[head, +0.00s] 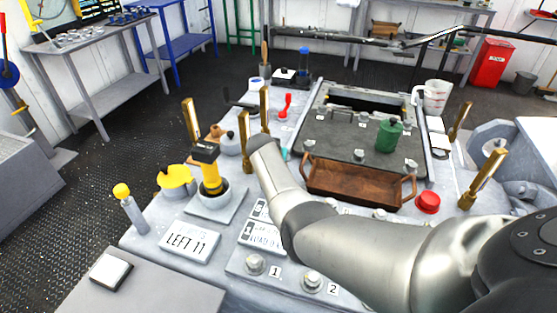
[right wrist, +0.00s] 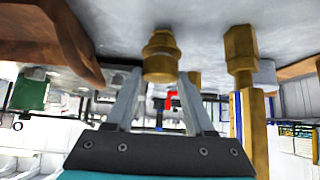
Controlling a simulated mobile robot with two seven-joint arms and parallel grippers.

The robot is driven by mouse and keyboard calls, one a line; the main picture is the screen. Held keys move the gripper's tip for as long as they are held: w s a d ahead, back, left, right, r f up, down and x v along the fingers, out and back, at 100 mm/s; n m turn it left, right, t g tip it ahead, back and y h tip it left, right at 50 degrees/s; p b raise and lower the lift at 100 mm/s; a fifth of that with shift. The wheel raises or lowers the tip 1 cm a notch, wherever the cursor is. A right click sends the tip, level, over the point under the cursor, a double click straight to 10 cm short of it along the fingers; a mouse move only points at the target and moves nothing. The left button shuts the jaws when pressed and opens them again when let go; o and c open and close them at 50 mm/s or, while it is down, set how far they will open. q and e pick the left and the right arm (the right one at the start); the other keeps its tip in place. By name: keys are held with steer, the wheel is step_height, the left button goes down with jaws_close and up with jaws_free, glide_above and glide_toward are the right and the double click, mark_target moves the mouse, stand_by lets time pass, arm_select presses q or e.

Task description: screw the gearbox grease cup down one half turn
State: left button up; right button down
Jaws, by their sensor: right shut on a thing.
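The grease cup (right wrist: 160,57) is a small stepped brass fitting on the grey deck, seen in the right wrist view, which looks upside down. My right gripper (right wrist: 161,80) has its two grey fingers on either side of the cup, shut on it. In the head view my right arm reaches in from the right, and its forearm hides the cup and nearly all of the gripper. Only a sliver of teal, likely my right gripper (head: 284,154), shows beside the wrist. Whether the cup is turning cannot be told. My left gripper is not in view.
A brass post (right wrist: 240,55) stands close beside the cup. A brown tray (head: 357,182), green canister (head: 388,136) and red knob (head: 428,202) lie right of my arm. A yellow-handled tool (head: 210,175) stands in a socket at left, near the LEFT 11 plate (head: 188,242).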

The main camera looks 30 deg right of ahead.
steer(key=c, duration=0.7)
jaws_free()
steer(key=o, duration=0.4)
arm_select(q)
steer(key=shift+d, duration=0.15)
arm_select(e)
steer(key=shift+o, duration=0.2)
steer(key=shift+r, duration=0.1)
